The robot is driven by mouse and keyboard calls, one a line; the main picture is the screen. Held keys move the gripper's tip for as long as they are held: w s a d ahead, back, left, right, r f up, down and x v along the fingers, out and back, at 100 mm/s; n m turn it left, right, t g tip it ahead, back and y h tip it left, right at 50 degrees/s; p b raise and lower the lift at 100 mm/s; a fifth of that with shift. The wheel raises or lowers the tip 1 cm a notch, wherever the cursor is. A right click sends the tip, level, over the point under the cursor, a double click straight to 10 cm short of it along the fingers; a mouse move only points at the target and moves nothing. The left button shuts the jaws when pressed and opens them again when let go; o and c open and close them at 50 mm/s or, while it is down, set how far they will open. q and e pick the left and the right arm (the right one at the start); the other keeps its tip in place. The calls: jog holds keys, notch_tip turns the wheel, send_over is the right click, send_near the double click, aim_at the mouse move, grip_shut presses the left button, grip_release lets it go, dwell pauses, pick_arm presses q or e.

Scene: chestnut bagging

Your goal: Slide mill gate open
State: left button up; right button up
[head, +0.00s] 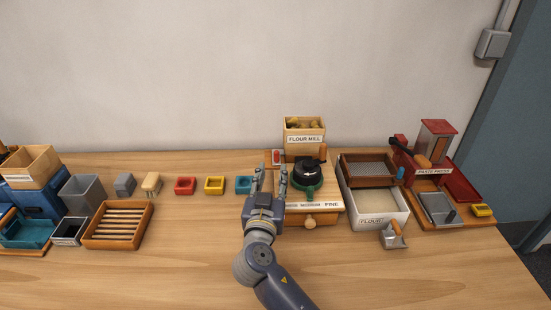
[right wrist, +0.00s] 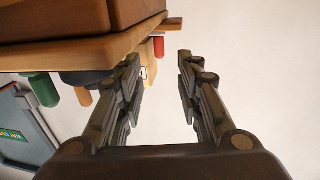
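The flour mill (head: 304,139) stands at the back middle of the table, with chestnuts in its wooden hopper. A small red piece (head: 277,157), perhaps the gate handle, sits at the mill's left side. It also shows in the right wrist view (right wrist: 158,47), seen between the fingertips but farther off. My right gripper (head: 270,172) is open and empty, with its fingers pointing toward the back, left of the green and black grinder (head: 307,175). The fingers stand apart in the right wrist view (right wrist: 158,60). I cannot tell the gate's position. My left gripper is out of view.
The mill's wooden base (head: 325,219) lies right beside my gripper. A blue bin (head: 243,185), yellow bin (head: 215,185) and red bin (head: 185,186) stand to the left. A white flour tub (head: 375,217) and the paste press (head: 437,150) stand to the right.

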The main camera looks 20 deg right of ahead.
aim_at(276, 156)
jog(key=p+x, duration=0.1)
jog(key=x, duration=0.6)
jog(key=shift+w+d+p, duration=0.2)
jog(key=shift+w+p, duration=0.1)
grip_shut()
